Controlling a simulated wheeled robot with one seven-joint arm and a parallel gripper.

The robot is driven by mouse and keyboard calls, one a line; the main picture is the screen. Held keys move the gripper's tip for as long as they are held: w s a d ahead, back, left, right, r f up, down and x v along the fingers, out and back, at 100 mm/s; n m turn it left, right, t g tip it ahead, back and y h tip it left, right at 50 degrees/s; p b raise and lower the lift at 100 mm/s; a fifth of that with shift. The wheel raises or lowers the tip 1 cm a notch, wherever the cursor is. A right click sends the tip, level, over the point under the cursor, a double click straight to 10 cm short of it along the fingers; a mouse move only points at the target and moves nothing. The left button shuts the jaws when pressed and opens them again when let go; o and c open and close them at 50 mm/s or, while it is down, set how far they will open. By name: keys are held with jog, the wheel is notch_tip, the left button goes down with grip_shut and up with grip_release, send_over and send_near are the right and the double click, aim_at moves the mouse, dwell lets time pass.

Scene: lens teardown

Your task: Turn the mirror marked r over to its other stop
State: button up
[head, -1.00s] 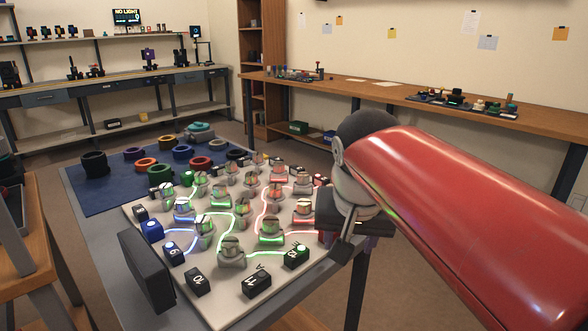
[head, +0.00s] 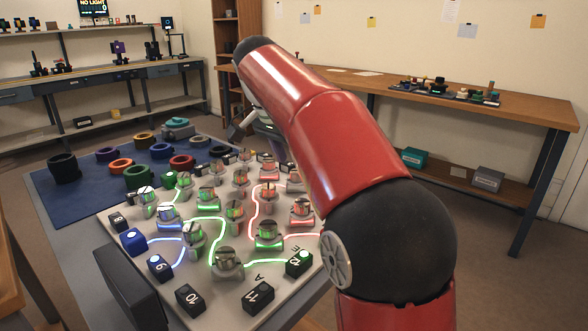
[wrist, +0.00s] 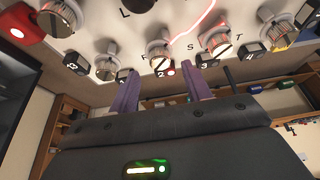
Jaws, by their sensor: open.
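The board (head: 200,300) carries several round mirror mounts, each with an upright slotted mirror, and glowing beams. In the wrist view one mount (wrist: 158,52) stands ahead, between my finger lines, beside a block marked 2. Letters S and T show beside this row; the letter r is too small to read surely, so I cannot tell which mount bears it. My gripper (wrist: 166,68) is open and empty, its two purple fingers apart and short of the mounts. In the head view my arm reaches over the board's far right side and hides the fingers.
Numbered blocks (head: 190,298) line the board's edges, and more mounts (wrist: 217,42) stand close on either side. A blue mat (head: 70,200) with coloured rings lies left of the board. A wooden bench (head: 540,105) runs along the right wall.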

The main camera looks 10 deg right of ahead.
aim_at(295, 171)
jog(key=shift+x, duration=1.7)
jog(key=shift+c, duration=0.3)
jog(key=c, duration=0.9)
